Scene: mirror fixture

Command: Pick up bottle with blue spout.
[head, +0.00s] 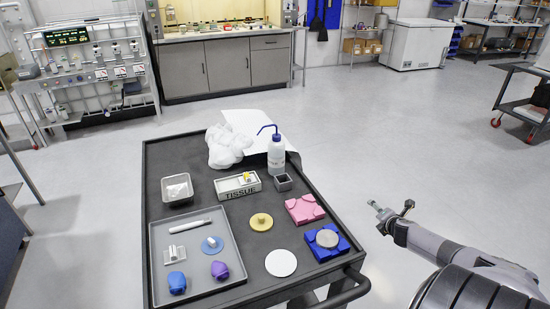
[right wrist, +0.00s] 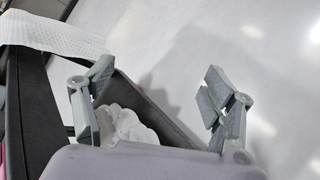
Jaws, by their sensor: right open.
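The bottle with the blue spout (head: 276,155) stands upright near the back right of the dark cart (head: 160,152) in the head view. My right gripper (head: 391,213) is to the right of the cart over the floor, apart from the bottle. In the right wrist view its two fingers (right wrist: 158,105) are spread wide with nothing between them. The bottle cannot be made out in the right wrist view. My left gripper is not in view.
A tray (head: 237,284) holds several small items. Floor right of the cart is free.

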